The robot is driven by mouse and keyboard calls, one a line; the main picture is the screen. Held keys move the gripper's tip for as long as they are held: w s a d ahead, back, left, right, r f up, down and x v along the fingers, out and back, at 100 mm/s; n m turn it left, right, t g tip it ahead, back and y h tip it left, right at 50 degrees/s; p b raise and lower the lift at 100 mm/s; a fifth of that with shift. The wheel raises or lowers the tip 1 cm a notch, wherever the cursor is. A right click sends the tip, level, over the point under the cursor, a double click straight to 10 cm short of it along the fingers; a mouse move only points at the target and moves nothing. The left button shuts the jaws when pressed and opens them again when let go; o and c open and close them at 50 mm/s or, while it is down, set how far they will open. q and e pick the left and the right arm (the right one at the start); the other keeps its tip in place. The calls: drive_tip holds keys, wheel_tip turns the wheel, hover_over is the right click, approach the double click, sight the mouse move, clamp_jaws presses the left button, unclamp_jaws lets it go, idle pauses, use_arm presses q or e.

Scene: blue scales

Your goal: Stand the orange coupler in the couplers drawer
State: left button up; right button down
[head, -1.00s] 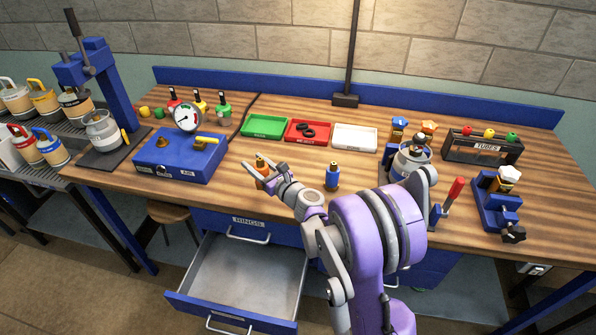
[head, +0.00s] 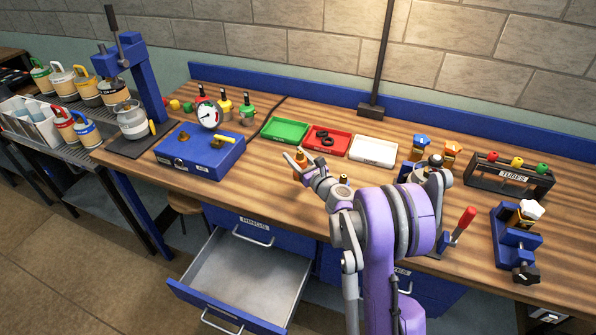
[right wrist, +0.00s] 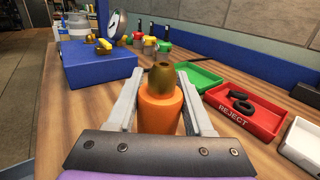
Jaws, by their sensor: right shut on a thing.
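The orange coupler (head: 299,171), an orange cylinder with a brass top, is between the fingers of my right gripper (head: 298,160), which is shut on it. In the right wrist view the coupler (right wrist: 161,108) stands upright between the two grey fingers. Its lower end is hidden, so I cannot tell for sure how far it is above the bench. An open drawer (head: 228,305) with a grey, empty-looking inside sticks out below the bench, under a closed drawer labelled RINGS (head: 254,224). No label shows on the open drawer. My left gripper is not in view.
Green (head: 285,131), red REJECT (head: 326,141) and white (head: 373,150) trays lie behind the gripper. A blue gauge box (head: 200,153) stands to the left. Bench space between box and gripper is clear.

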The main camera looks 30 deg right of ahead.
drive_tip(key=shift+f, duration=2.5)
drive_tip(key=shift+f, duration=0.1)
drive_tip(key=c, duration=0.7)
unclamp_jaws()
drive_tip(key=shift+f, duration=0.15)
drive_tip(key=shift+c, duration=0.2)
drive_tip(key=o, duration=0.5)
drive_tip(key=shift+c, duration=0.2)
